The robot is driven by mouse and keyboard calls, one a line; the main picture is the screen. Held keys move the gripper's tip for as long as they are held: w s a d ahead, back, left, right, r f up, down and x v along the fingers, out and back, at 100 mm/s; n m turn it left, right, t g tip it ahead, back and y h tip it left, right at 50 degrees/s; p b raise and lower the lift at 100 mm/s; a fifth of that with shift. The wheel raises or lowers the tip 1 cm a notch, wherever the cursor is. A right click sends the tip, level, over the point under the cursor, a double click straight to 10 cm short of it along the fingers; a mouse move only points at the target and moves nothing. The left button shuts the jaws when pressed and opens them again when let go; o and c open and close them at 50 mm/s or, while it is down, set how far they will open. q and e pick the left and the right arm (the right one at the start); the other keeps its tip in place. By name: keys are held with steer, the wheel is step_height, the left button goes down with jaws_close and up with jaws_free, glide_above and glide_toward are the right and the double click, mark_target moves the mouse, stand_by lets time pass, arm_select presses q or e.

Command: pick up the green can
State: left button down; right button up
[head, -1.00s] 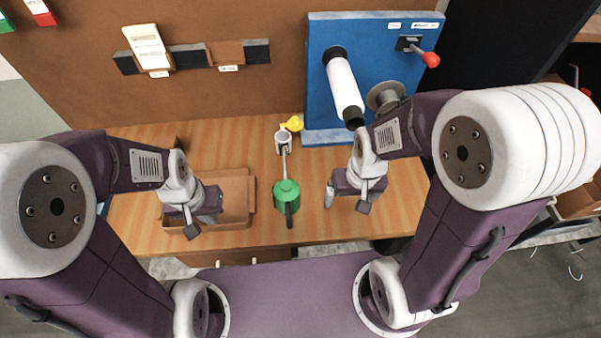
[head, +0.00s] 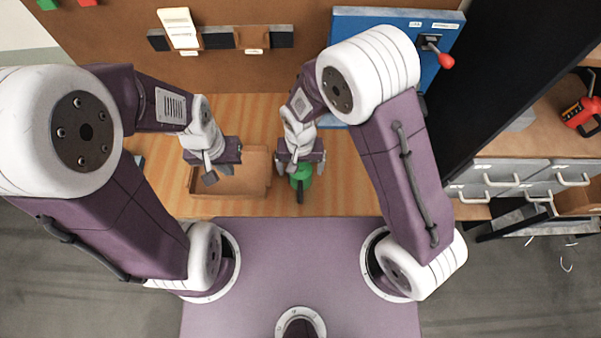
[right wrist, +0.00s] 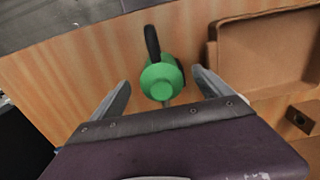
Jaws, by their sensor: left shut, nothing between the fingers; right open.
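The green can (head: 301,176) stands on the wooden bench top, partly hidden by my right gripper in the head view. In the right wrist view the green can (right wrist: 161,81) shows from above with a dark handle, between the two spread fingers and slightly beyond their tips. My left gripper (head: 217,177) is shut and empty, above the brown tray to the left.
The brown tray (head: 262,165) lies on the bench left of the can; its wall is near my right gripper. A blue panel (head: 440,75) with a red-knobbed lever (head: 446,61) stands at the back right. Grey drawers (head: 500,178) are at the right.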

steer(key=shift+f, duration=0.4)
steer(key=shift+w+f, duration=0.25)
steer(key=shift+f, duration=0.2)
step_height(320, 180, down, 4)
steer(key=shift+r+p, duration=0.1)
steer(key=shift+p, duration=0.75)
steer(key=shift+w+f, duration=0.1)
steer(key=shift+f, duration=0.25)
steer(key=c, duration=1.8)
